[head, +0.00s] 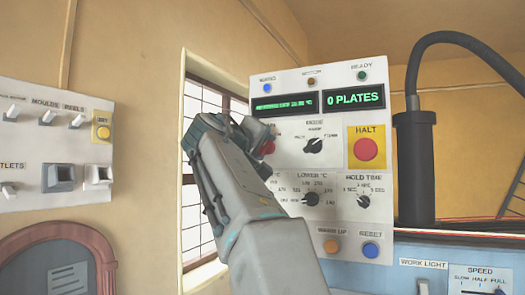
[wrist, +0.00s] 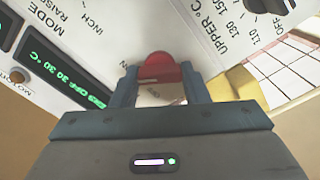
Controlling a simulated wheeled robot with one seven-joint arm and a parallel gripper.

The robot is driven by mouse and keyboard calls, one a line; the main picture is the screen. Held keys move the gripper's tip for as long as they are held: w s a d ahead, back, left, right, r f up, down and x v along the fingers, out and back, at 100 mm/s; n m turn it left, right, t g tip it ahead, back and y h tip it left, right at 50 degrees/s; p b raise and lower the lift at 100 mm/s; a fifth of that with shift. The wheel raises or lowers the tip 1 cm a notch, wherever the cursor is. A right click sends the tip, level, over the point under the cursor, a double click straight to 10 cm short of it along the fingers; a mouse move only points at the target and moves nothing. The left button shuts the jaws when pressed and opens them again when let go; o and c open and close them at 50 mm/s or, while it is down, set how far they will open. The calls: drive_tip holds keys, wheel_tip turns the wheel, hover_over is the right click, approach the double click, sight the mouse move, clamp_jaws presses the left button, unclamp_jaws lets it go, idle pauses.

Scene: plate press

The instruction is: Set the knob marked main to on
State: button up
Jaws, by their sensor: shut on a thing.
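A red knob (wrist: 165,68) sits on the white control panel (wrist: 165,30), with my gripper's two fingers on either side of it. My gripper (wrist: 160,88) is shut on this knob. In the head view my gripper (head: 258,138) reaches the upper left of the panel, and only a little of the red knob (head: 268,147) shows past the fingers. Small lettering near the knob is too faint or covered to read, so its setting cannot be told. A small display (head: 284,104) on the panel is lit green.
Close by are a mode knob (head: 313,146), a red HALT button (head: 366,149), a lit plates counter (head: 353,99) and a lower temperature knob (head: 312,199). A switch panel (head: 60,150) hangs at left. A dark column (head: 416,170) stands right of the panel.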

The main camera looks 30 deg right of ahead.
drive_tip(key=shift+f, duration=0.1)
idle(0.4)
drive_tip(key=o, duration=1)
drive_tip(key=shift+a, duration=0.15)
drive_tip(key=b+v, duration=0.3)
drive_tip(key=v, duration=1)
drive_tip(key=shift+s+a, duration=0.25)
